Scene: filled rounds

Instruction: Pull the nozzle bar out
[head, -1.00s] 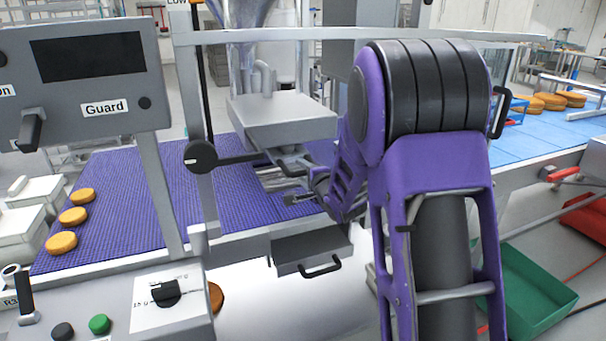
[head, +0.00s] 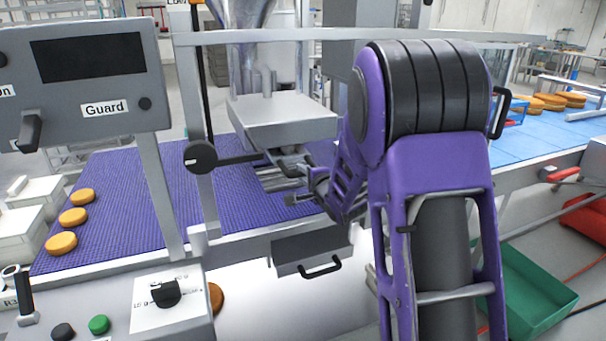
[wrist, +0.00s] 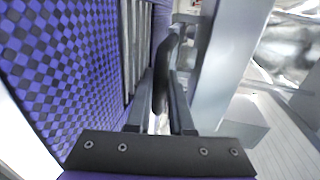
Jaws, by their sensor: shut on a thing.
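The nozzle bar sits under the grey depositor head (head: 282,122), over the purple belt. Its dark handle (wrist: 165,75) stands between my two fingers in the wrist view. My gripper (wrist: 161,98) is shut on this handle. In the head view my gripper (head: 292,180) is low beside the front of the depositor head, partly hidden by my purple arm. Grey metal parts beneath the head show near it, but I cannot tell how far the bar sits inside.
A post with a black knob (head: 201,156) and lever stands left of the head. A grey drawer (head: 310,249) hangs below the belt edge. Orange rounds (head: 73,216) lie on the belt's left. A control panel (head: 88,80) stands at left, a green crate (head: 530,290) at lower right.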

